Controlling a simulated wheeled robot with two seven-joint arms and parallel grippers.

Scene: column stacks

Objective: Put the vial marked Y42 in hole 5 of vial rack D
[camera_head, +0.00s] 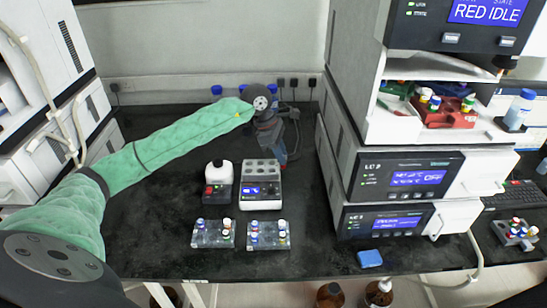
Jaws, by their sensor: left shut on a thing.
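My left arm reaches in from the left, and its gripper (281,154) points down behind the grey block device. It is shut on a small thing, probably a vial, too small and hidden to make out. Two clear vial racks stand near the front of the bench, a left one (206,241) and a right one (268,242). Both hold several vials with blue, white or red caps. Another grey rack (507,235) with vials stands at the far right. Rack letters, hole numbers and the mark Y42 cannot be read. My right gripper is not in view.
The grey block device (262,199) and a small mixer (218,192) stand behind the two front racks. Stacked instruments (375,160) rise on the right, with a red vial tray (452,119) higher up. A blue box (370,258) lies near the front edge. Bench left of the racks is clear.

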